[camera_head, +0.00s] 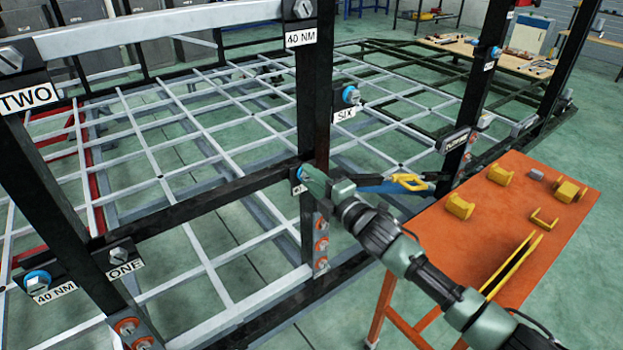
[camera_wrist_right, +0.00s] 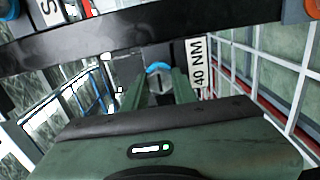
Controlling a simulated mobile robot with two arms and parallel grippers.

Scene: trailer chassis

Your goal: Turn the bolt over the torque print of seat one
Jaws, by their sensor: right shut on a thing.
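My right gripper (camera_head: 306,175) reaches in from the lower right to the dark upright post. It is shut on a bolt with a blue ring (camera_wrist_right: 158,84), which sits between its two green fingers in the wrist view. A 40 NM print (camera_wrist_right: 198,66) is right beside that bolt; in the head view the gripper partly hides a print below the bolt. The ONE print (camera_head: 125,269) is at the left end of the same crossbar, under a plain grey bolt (camera_head: 119,255). Another blue-ringed bolt (camera_head: 37,281) sits above a 40 NM print (camera_head: 54,293). My left gripper is not in view.
An orange table (camera_head: 445,225) with yellow brackets stands at the right, close to my right arm. A blue and yellow object (camera_head: 408,182) shows behind the arm. Posts, a SIX print (camera_head: 345,115) and a TWO print (camera_head: 27,97) surround the grid frame.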

